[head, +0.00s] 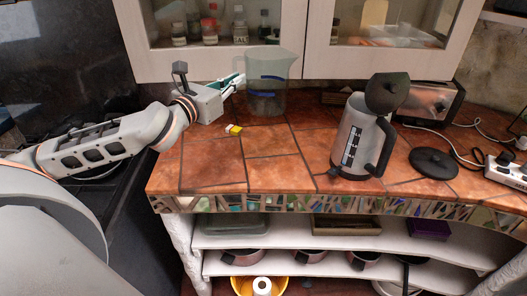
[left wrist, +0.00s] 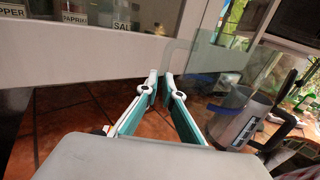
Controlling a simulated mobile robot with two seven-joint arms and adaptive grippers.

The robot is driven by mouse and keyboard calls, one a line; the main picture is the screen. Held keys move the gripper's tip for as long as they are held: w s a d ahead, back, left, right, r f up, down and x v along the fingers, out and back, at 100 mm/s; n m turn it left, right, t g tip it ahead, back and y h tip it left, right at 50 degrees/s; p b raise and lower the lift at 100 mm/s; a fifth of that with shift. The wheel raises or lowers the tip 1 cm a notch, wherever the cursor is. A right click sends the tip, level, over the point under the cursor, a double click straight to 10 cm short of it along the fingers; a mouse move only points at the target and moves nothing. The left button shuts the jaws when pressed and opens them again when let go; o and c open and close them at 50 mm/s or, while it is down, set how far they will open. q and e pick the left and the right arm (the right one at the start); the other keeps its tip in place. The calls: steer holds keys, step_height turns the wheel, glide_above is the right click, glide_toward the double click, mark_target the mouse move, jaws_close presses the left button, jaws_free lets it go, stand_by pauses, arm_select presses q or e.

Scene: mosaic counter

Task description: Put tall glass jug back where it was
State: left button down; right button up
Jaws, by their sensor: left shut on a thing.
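The tall glass jug (head: 266,98) is clear with a blue band and is upright at the back of the tiled counter, in front of the wall cabinet. Its base is at or just above the tiles; I cannot tell if it touches. My left gripper (head: 236,84) reaches it from the left and is shut on its left side, near the handle. In the left wrist view the fingertips (left wrist: 162,78) are close together, with the see-through jug (left wrist: 207,62) just beyond them. My right gripper is not in view.
A metal kettle (head: 352,135) with its dark lid raised stands on the counter (head: 215,172), right of the jug. A black disc (head: 433,162), a toaster (head: 430,103) and a power strip (head: 508,170) are further right. A small yellow item (head: 234,129) lies below the gripper. The front-left tiles are clear.

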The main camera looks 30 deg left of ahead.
arm_select(q)
step_height(320, 180, down, 20)
steer(key=b, duration=0.4)
steer(key=shift+r, duration=0.25)
steer(key=shift+f+b, duration=0.2)
steer(key=shift+b, duration=0.1)
steer(key=c, duration=2.2)
jaws_free()
steer(key=shift+c, duration=0.2)
